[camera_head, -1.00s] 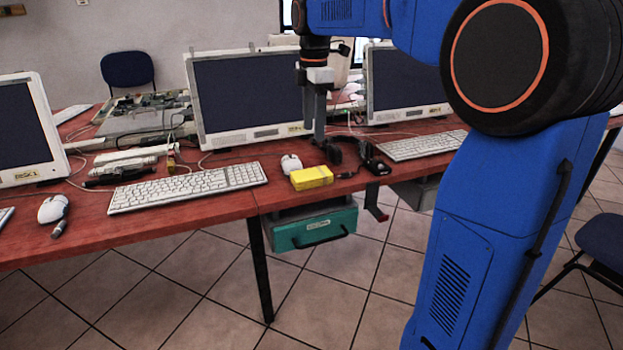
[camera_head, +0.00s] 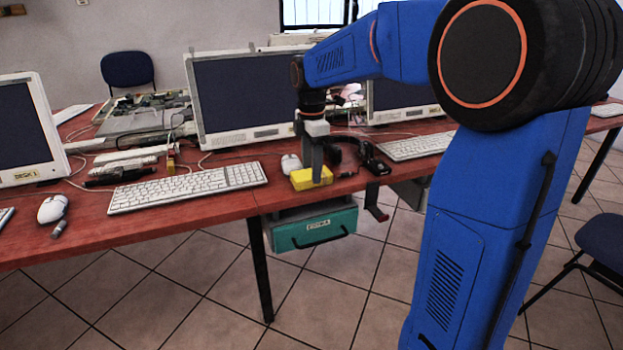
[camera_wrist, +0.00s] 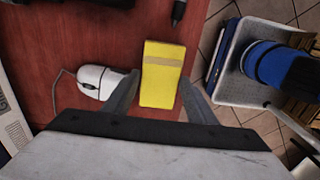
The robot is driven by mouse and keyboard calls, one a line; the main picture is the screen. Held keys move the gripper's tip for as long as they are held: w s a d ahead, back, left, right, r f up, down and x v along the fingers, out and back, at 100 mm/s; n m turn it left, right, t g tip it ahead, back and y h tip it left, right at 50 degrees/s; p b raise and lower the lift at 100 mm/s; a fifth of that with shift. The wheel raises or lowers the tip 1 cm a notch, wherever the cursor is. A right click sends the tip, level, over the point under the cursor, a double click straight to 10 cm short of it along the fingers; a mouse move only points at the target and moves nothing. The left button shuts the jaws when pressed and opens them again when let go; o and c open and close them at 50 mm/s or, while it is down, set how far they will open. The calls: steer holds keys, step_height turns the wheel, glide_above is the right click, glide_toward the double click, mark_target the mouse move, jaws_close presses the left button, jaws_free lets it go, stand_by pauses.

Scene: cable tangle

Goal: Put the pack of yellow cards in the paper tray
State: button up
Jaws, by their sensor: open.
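The pack of yellow cards (camera_head: 301,180) lies on the red desk near its front edge, just right of the white mouse. In the wrist view the yellow pack (camera_wrist: 162,73) has a tan band across it. My gripper (camera_head: 313,178) is lowered to the pack. In the wrist view the open fingers of my gripper (camera_wrist: 159,80) stand on either side of the pack's near end, close to its sides. A light grey tray-like surface (camera_wrist: 234,84) lies at the right there, beyond the desk edge; I cannot tell whether it is the paper tray.
A white mouse (camera_wrist: 98,82) is close to my gripper's left finger. Black headphones (camera_head: 352,152) lie to the right. A keyboard (camera_head: 190,188) and monitor (camera_head: 248,95) are left and behind. A green drawer unit (camera_head: 315,229) hangs under the desk edge.

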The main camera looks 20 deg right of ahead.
steer(key=shift+f, duration=0.45)
steer(key=c, duration=0.9)
step_height(320, 180, up, 10)
steer(key=shift+r, duration=0.1)
